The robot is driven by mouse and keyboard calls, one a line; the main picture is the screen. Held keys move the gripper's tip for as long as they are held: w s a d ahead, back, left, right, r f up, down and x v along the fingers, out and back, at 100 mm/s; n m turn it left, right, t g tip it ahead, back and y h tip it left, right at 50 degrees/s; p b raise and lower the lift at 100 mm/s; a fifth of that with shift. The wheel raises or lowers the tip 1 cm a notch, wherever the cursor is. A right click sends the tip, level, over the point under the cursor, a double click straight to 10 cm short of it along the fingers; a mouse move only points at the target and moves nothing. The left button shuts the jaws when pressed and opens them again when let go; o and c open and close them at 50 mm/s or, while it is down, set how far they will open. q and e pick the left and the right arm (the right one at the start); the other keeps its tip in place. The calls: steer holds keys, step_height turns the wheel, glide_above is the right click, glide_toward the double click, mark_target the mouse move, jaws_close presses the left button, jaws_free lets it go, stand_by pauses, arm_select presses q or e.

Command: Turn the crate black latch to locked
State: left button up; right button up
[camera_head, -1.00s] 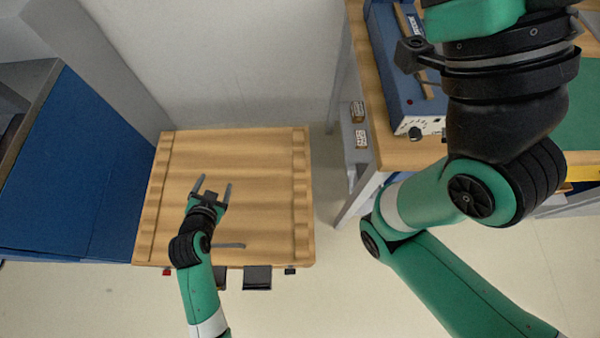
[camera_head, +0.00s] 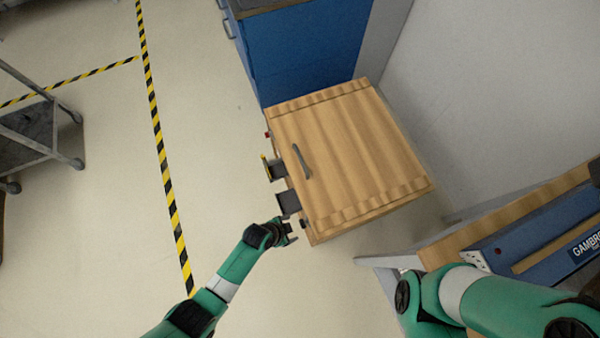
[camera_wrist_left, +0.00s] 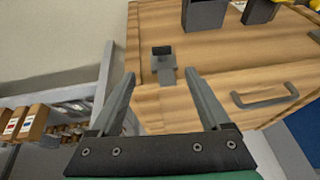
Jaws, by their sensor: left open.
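The wooden crate (camera_head: 345,150) sits in the middle of the head view, with a grey bar handle (camera_head: 301,161) on its top. Its black latch (camera_wrist_left: 162,56) shows in the left wrist view as a small dark block with a grey plate at the crate's edge. In the head view the latch (camera_head: 303,224) is small, at the crate's near corner. My left gripper (camera_head: 291,233) is beside that corner, open and empty. In the wrist view the latch lies just beyond and between the open fingertips (camera_wrist_left: 160,76); no contact is visible. My right gripper is out of view.
Two dark holders (camera_head: 288,203) stick out from the crate's side close to my left gripper. A small red part (camera_head: 267,134) is at the far end of that side. A blue cabinet (camera_head: 300,50) stands behind and a workbench (camera_head: 500,225) at right.

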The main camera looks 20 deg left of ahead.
mark_target(302, 224)
arm_select(q)
steer(key=b+x, duration=0.8)
steer(key=x, duration=0.2)
steer(key=shift+w+f, duration=0.1)
steer(key=shift+f, duration=0.15)
steer(key=shift+w+d+f+b, duration=0.1)
steer(key=shift+w+f+b, duration=0.2)
steer(key=shift+b, duration=0.25)
steer(key=shift+s, duration=0.1)
jaws_close()
